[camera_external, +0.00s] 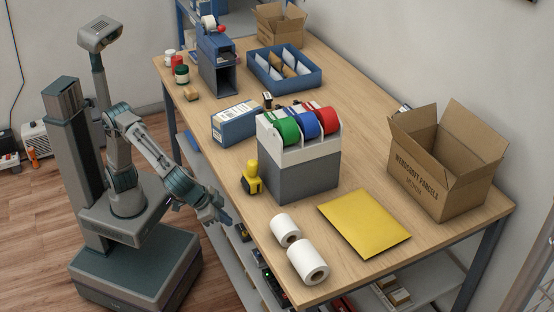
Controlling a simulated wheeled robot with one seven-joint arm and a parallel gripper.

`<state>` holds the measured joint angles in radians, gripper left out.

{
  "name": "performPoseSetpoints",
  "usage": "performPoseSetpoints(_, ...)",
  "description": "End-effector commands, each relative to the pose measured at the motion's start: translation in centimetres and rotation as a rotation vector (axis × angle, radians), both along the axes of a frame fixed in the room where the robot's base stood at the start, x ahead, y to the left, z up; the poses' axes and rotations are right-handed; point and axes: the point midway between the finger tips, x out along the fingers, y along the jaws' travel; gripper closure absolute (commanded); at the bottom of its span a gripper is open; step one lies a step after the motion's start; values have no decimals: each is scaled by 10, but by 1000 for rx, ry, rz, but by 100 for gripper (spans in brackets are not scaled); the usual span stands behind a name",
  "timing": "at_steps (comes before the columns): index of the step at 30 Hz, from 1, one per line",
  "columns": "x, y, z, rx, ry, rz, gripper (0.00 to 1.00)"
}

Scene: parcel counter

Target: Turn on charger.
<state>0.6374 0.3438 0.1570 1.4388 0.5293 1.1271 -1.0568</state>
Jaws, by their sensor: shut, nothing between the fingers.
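My gripper (224,214) is shut and empty. It hangs just off the left edge of the counter, near the lower shelf, and is small in the picture. I cannot tell for sure which thing is the charger. A pale grey box with a vented front (37,140) stands on the floor by the wall at the far left, well away from my gripper. Several dark devices (268,283) lie in a row on the lower shelf, partly hidden under the counter. No switch can be made out clearly.
The wooden counter (375,165) carries a tape dispenser (300,170), a yellow envelope (364,222), paper rolls (308,262), a yellow hand tool (252,179), a blue box (235,123) and an open carton (430,190).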

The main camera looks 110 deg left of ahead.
Motion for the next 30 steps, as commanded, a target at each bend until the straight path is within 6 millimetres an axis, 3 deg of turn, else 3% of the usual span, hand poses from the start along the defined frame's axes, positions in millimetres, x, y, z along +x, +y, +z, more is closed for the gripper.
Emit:
performPoseSetpoints(1, -12, 14, 25, -1, 16, -21, 100)
performPoseSetpoints(3, -29, 32, 45, -2, 49, -57, 100)
performPoseSetpoints(9, -76, 83, 87, -23, 144, -140, 100)
performPoseSetpoints(21, -189, 161, 149, -113, 277, -286, 100)
performPoseSetpoints(30, -273, 186, 174, -170, 308, -378, 100)
